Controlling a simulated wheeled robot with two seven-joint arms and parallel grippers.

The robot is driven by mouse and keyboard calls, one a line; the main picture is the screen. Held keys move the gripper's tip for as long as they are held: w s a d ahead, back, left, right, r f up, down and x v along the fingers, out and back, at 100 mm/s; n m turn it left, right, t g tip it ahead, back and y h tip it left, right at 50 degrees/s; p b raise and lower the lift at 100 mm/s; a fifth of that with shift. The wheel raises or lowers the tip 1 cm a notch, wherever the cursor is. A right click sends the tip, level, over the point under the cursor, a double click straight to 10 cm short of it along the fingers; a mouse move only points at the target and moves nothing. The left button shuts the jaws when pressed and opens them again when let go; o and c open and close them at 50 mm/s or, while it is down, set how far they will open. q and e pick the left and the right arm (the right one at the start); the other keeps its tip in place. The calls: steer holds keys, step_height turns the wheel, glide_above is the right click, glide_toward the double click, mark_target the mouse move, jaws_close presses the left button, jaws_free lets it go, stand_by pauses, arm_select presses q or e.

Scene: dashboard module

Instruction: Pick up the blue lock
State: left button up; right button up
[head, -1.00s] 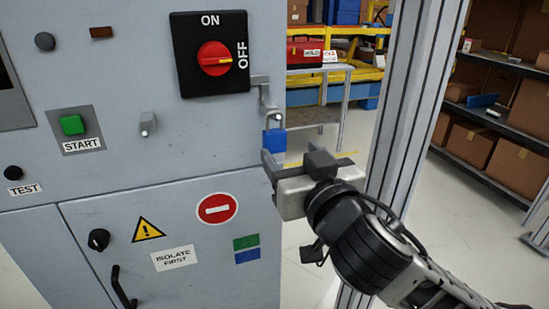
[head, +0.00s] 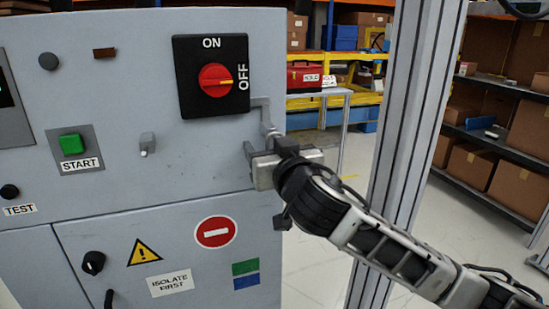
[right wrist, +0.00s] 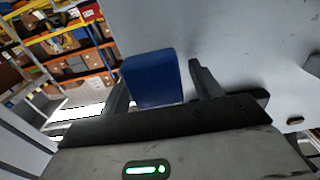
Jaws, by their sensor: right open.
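The blue lock (right wrist: 152,80) shows in the right wrist view as a blue block between the two dark fingers of my right gripper (right wrist: 156,72). A gap shows between the lock and the right-hand finger; I cannot tell whether the left-hand finger touches it. In the head view my right gripper (head: 262,146) is just below the metal hasp (head: 265,116) at the cabinet's right edge and hides the lock. The right gripper is open around the lock. My left gripper is not in view.
The grey cabinet (head: 200,175) carries a red rotary switch (head: 215,80) and a green start button (head: 72,144). A metal post (head: 412,110) stands to the right of the hasp, near my right arm. Shelves with boxes (head: 470,165) stand behind on the right.

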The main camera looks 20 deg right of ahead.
steer(key=c, duration=1.1)
steer(key=shift+r, duration=0.15)
